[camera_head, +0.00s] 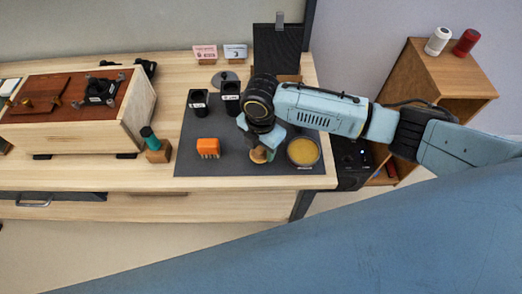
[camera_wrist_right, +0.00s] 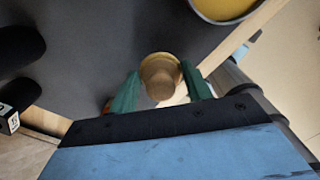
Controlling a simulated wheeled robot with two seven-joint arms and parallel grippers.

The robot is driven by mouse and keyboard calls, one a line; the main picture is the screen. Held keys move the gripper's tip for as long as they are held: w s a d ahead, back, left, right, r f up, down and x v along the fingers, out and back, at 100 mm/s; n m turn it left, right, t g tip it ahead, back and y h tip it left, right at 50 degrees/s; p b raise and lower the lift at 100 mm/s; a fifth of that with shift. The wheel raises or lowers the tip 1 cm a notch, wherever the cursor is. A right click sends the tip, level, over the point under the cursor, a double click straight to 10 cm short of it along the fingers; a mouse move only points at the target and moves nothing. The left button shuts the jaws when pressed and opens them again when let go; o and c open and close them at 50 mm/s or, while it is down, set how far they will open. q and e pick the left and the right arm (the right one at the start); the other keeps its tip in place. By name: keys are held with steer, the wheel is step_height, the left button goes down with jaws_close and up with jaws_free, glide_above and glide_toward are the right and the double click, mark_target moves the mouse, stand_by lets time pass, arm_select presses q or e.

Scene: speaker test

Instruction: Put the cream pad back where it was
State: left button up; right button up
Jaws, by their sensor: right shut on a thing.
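My right gripper (camera_head: 262,147) reaches down over the front part of the dark grey mat (camera_head: 228,165). Between its green fingers (camera_wrist_right: 160,88) is a round tan piece with a paler, yellowish rim, which looks like the cream pad (camera_wrist_right: 160,74). In the head view the cream pad (camera_head: 258,156) shows just below the gripper, close to the mat. I cannot tell whether it touches the mat. The gripper is shut on it. My left gripper is not in view.
A dish of yellow stuff (camera_head: 303,152) stands right of the gripper. An orange block (camera_head: 208,148) is to the left, and two black cups (camera_head: 198,102) are behind. A wooden box (camera_head: 120,125) and a green-topped piece (camera_head: 150,138) stand further left. The mat's front-left part is clear.

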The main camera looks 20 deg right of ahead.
steer(key=shift+f, duration=1.1)
steer(key=shift+f, duration=0.15)
steer(key=o, duration=0.9)
step_height(320, 180, up, 12)
steer(key=shift+r+p, duration=0.2)
steer(key=shift+p, duration=0.6)
